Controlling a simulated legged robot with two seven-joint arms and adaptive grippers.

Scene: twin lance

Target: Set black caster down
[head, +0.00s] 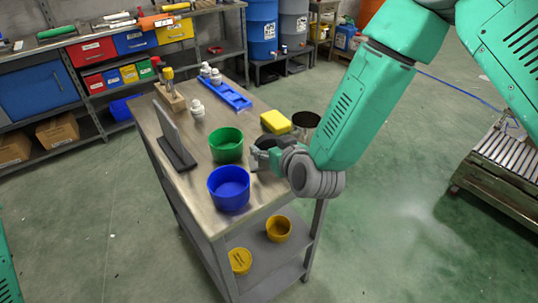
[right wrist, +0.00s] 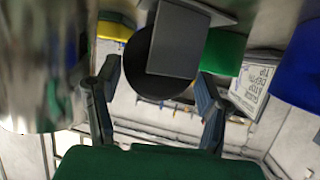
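The black caster (right wrist: 137,65) shows as a dark round shape between the fingertips of my right gripper (right wrist: 160,88) in the right wrist view. A finger lies close against each side of it. In the head view the caster (head: 274,142) is a dark patch at my right gripper (head: 262,155), over the right side of the workbench. The arm and fingers hide part of it there. I cannot tell whether its underside touches the bench top. My left gripper is out of view.
On the bench (head: 160,130), a green bowl (head: 226,146) and a blue bowl (head: 228,188) stand left of the gripper.

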